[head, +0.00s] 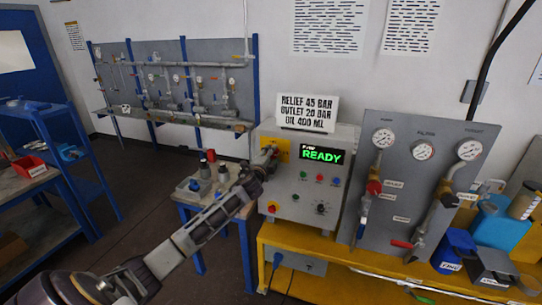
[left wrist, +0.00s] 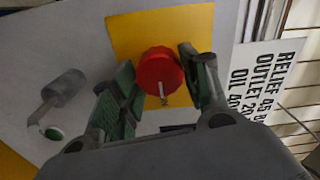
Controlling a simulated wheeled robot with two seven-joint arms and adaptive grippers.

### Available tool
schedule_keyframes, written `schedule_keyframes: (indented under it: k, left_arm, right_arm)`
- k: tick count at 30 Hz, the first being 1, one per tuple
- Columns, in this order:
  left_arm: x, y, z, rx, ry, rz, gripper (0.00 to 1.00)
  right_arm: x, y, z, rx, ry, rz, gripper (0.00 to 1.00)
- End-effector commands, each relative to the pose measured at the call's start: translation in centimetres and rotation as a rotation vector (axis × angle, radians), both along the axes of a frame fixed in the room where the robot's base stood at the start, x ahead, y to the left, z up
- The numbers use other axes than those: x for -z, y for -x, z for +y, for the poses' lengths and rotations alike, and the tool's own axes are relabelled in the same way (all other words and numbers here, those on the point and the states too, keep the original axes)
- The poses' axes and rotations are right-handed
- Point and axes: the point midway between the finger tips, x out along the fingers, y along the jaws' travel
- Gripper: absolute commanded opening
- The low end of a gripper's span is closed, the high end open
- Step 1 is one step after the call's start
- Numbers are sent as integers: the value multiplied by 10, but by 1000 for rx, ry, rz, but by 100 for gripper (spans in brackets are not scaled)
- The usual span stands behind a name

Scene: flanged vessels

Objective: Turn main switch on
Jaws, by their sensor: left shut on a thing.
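The main switch is a red round knob (left wrist: 160,72) with a white pointer line, on a yellow plate (left wrist: 196,25). In the head view the yellow plate (head: 282,144) is at the upper left of the grey control box (head: 335,150). The box's display (head: 321,154) reads READY in green. My left gripper (head: 268,160) is at the plate and largely hides the knob there. In the left wrist view my left gripper (left wrist: 160,90) is shut on the knob, one finger on each side. My right gripper is not in view.
A sign (head: 307,112) stands on the box. Below the display are small buttons, a dark dial (head: 321,208) and a red button on yellow (head: 272,207). A gauge panel (head: 400,225) stands right on the yellow bench (head: 350,285). A small blue-framed table (head: 190,197) is left.

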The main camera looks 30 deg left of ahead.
Motion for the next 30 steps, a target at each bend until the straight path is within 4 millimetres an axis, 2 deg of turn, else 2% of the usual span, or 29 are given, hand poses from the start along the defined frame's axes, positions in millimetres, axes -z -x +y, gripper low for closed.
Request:
schedule_keyframes:
  k: [11, 12, 17, 30]
  left_arm:
    - [1, 0, -1, 1, -9, 3, 22]
    - [1, 0, -1, 1, -9, 3, 47]
    - [1, 0, 0, 1, -9, 3, 67]
    - [1, 1, 0, 0, -7, 2, 67]
  right_arm:
    - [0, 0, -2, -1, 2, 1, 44]
    - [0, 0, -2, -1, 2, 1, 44]
    - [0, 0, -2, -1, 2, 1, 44]
    - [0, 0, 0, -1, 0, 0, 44]
